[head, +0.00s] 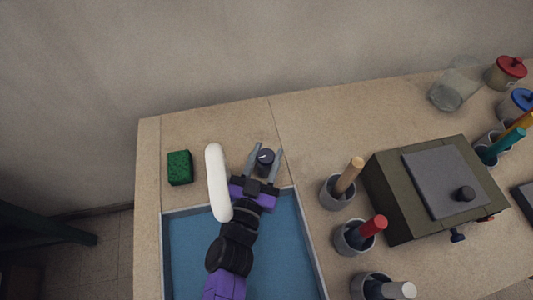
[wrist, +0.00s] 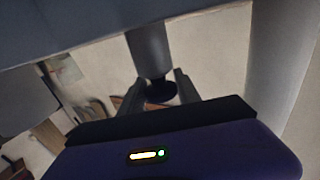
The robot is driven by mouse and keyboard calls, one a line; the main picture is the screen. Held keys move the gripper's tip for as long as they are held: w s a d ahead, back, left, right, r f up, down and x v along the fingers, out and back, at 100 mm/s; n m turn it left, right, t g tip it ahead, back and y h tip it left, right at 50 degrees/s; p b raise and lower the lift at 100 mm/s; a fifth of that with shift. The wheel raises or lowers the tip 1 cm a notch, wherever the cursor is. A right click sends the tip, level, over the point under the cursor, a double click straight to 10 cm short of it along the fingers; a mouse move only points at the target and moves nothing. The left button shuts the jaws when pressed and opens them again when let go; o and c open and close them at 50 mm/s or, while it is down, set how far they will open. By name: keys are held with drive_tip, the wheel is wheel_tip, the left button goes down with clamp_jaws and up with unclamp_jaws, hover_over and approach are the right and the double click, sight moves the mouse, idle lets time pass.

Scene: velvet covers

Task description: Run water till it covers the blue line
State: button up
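The sink basin (head: 200,258) has a blue inside and pale rim at the bottom of the head view. I cannot make out a blue line or a water surface in it. A white rounded spout (head: 216,180) reaches over its back edge. Behind the basin, right of the spout, stands a small dark round knob (head: 265,157). My gripper (head: 267,153) has one finger on each side of the knob, with the fingers apart; contact is unclear. In the wrist view a grey cylinder with a dark end (wrist: 150,50) stands between the fingers. No running water shows.
A green sponge (head: 180,168) lies left of the spout. Right of the basin stand several grey cups (head: 336,193) with coloured-handled tools. A dark box with a grey lid (head: 440,180) sits further right. A clear glass jar (head: 458,85) and lidded jars stand at the far right.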

drive_tip(key=shift+r+n+y+p, duration=0.15)
drive_tip(key=shift+n+y+p, duration=0.45)
drive_tip(key=shift+y, duration=0.2)
clamp_jaws()
drive_tip(key=shift+a+f+n+t+y+p, duration=0.15)
drive_tip(key=shift+n+y+p, duration=0.2)
drive_tip(key=shift+n+y, duration=0.55)
drive_tip(key=shift+d+f+n+t+y+p, duration=0.15)
drive_tip(key=shift+n+y+p, duration=0.2)
drive_tip(key=shift+y, duration=0.95)
drive_tip(key=shift+a+r, duration=0.1)
drive_tip(key=o, duration=1.3)
unclamp_jaws()
drive_tip(key=shift+c, duration=0.2)
drive_tip(key=s, duration=0.2)
drive_tip(key=s+b, duration=0.1)
drive_tip(key=s, duration=0.3)
drive_tip(key=shift+s+d, duration=0.3)
drive_tip(key=shift+s+d+b, duration=0.15)
drive_tip(key=shift+s+b, duration=0.15)
drive_tip(key=shift+s, duration=0.3)
